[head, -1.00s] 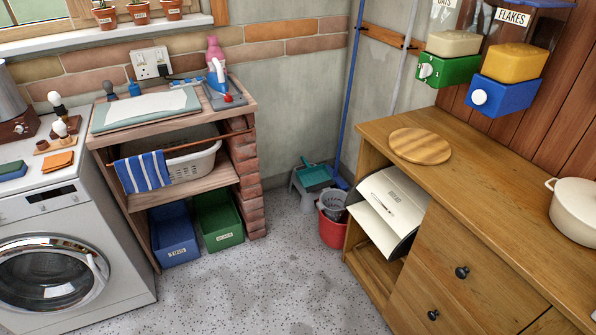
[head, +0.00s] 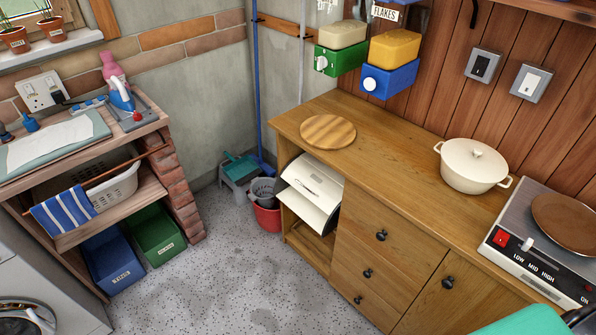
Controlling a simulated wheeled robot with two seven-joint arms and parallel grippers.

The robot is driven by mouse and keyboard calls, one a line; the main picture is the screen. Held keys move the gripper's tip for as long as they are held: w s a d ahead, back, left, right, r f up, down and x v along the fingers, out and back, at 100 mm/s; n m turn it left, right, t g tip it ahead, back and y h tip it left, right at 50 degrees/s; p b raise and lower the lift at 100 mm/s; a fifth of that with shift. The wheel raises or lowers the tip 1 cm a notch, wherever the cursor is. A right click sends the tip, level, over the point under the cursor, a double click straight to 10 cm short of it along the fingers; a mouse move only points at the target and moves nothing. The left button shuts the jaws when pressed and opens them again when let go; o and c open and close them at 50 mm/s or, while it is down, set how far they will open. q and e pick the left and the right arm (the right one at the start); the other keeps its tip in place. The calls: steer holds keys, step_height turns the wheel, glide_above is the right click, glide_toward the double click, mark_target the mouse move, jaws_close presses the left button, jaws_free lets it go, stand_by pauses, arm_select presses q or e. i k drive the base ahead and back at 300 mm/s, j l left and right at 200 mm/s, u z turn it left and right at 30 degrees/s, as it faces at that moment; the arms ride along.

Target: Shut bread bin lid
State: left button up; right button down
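The cream bread bin (head: 308,208) sits in the open cubby at the left end of the wooden cabinet, under the worktop. The back of the bin is hidden by the worktop and the cubby's side. Neither of my grippers shows in the head view, and nothing touches the bin or its lid.
The wooden worktop (head: 385,160) carries a round board (head: 328,131), a cream pot (head: 473,166) and a hotplate (head: 535,260). A red bucket (head: 267,218) stands on the floor left of the cubby. The speckled floor (head: 215,285) before the cabinet is clear.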

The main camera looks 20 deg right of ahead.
mark_target(318, 187)
steer(key=i+z, duration=0.2)
steer(key=z, duration=0.2)
steer(key=i+j+z, duration=0.15)
steer(key=z, duration=0.25)
steer(key=i+j+z, duration=0.15)
steer(key=z, duration=0.25)
